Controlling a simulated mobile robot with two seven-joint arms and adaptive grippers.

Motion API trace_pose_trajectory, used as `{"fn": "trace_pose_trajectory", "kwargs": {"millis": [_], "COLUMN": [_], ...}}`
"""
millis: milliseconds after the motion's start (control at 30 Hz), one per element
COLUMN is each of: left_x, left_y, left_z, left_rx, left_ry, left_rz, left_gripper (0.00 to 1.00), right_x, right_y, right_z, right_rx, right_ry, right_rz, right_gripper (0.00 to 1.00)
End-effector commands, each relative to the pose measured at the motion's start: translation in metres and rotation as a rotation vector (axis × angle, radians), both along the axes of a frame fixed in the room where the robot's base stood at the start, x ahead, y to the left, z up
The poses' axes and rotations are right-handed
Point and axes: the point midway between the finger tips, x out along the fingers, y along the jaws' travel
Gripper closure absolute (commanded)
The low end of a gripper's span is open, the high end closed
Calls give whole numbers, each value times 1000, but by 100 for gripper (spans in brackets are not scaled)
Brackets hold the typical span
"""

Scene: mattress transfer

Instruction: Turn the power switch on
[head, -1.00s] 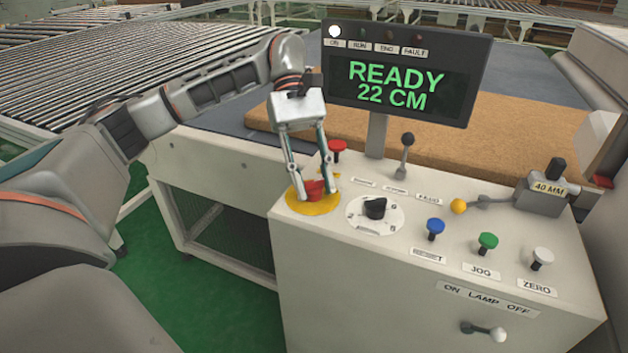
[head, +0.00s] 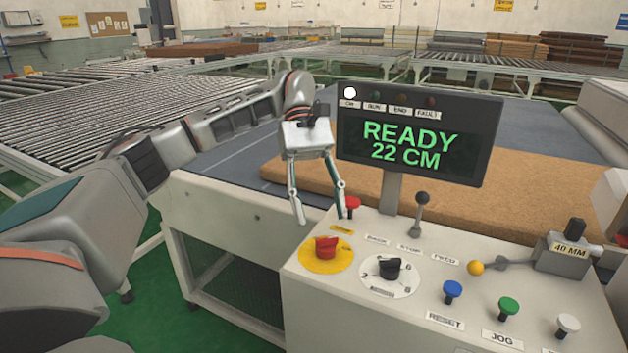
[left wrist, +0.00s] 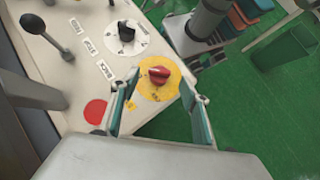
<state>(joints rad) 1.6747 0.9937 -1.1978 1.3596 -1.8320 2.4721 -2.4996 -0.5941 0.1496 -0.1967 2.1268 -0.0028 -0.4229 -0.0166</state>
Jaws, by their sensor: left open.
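The power switch is the red rotary knob (head: 326,247) on a round yellow plate (head: 314,262) at the near left corner of the console top. In the left wrist view the red knob (left wrist: 158,75) lies between my fingers' lines of sight. My left gripper (head: 322,219) is open and empty, raised above and behind the knob, clear of it. The display (head: 410,140) reads READY 22 CM, and its ON lamp (head: 350,93) is lit white. My right gripper is not in view.
Close by are a red button (head: 352,204), a black selector (head: 390,268) on a white dial and a grey lever (head: 420,212). Blue (head: 453,290), green (head: 508,307) and white (head: 568,325) buttons line the front. A brown mattress (head: 540,215) lies behind the display.

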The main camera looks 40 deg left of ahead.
Motion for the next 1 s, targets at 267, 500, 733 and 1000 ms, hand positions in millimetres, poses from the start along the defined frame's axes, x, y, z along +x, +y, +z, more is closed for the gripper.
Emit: {"fn": "trace_pose_trajectory", "kwargs": {"millis": [267, 500, 733, 1000], "left_x": [16, 22, 23, 23], "left_y": [24, 35, 37, 37], "left_z": [30, 41, 43, 43], "left_rx": [1, 1, 0, 0], "left_ry": [-2, -1, 0, -1], "left_rz": [4, 1, 0, 1], "left_gripper": [54, 54, 54, 54], "right_x": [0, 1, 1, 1], "right_y": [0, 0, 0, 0], "right_z": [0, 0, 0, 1], "right_rx": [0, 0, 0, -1], "right_ry": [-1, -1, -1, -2], "right_rz": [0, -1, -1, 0], "right_gripper": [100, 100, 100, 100]}}
